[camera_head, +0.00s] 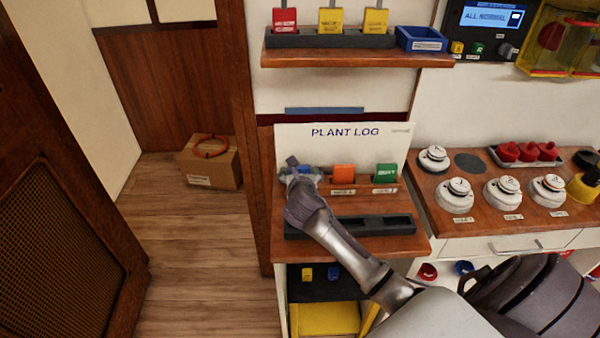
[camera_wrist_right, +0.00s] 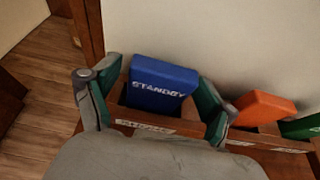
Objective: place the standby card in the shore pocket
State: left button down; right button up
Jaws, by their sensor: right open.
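The blue standby card (camera_wrist_right: 160,84) stands in a wooden holder (camera_wrist_right: 150,124) in the right wrist view, its name readable. In the head view it is mostly hidden behind my right gripper (camera_head: 298,172). The right gripper is open, with one finger on either side of the card; I cannot tell whether they touch it. A dark rack with slots (camera_head: 350,227) lies at the front of the same shelf, partly behind my right arm. I cannot read any label for a shore pocket. My left gripper is not in view.
An orange card (camera_head: 343,173) and a green card (camera_head: 386,172) stand right of the blue one, below the "PLANT LOG" board (camera_head: 345,132). White round knobs (camera_head: 458,194) stand on the right counter. An upper shelf (camera_head: 350,58) holds red and yellow cards.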

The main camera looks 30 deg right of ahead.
jog(key=shift+s+r, duration=0.1)
jog(key=shift+r, duration=0.1)
jog(key=v, duration=1.1)
jog(key=shift+s+a, duration=0.2)
jog(key=shift+s, duration=0.15)
